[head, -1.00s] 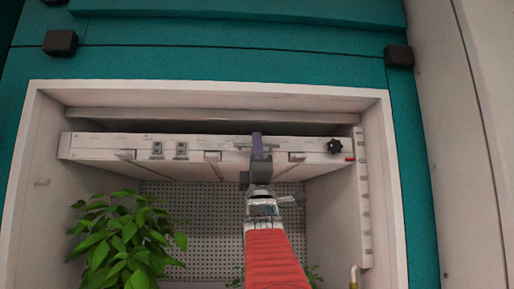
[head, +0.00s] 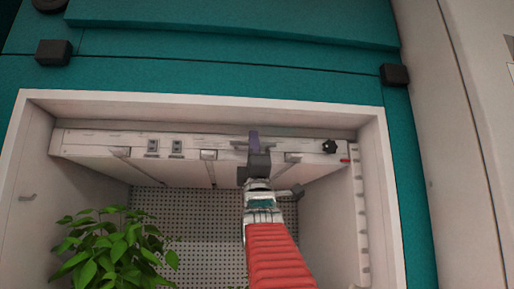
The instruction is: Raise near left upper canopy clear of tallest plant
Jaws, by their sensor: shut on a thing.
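The upper canopy (head: 100,145) is a wide white panel spanning the top of the open chamber, close under the top of the opening. My gripper (head: 256,148) is shut on the canopy's front bar (head: 239,143), right of the panel's middle; the jaws hide part of the bar. A leafy green plant (head: 115,250) stands at the lower left of the chamber. Its top leaves show below the canopy's underside with a visible gap. The plant's lower part is out of frame.
A black knob (head: 329,146) and a red tab (head: 345,160) sit at the canopy's right end. A slotted white rail (head: 360,220) runs down the right side. The perforated back wall (head: 190,215) shows below the canopy. The chamber's white frame (head: 200,101) surrounds the opening.

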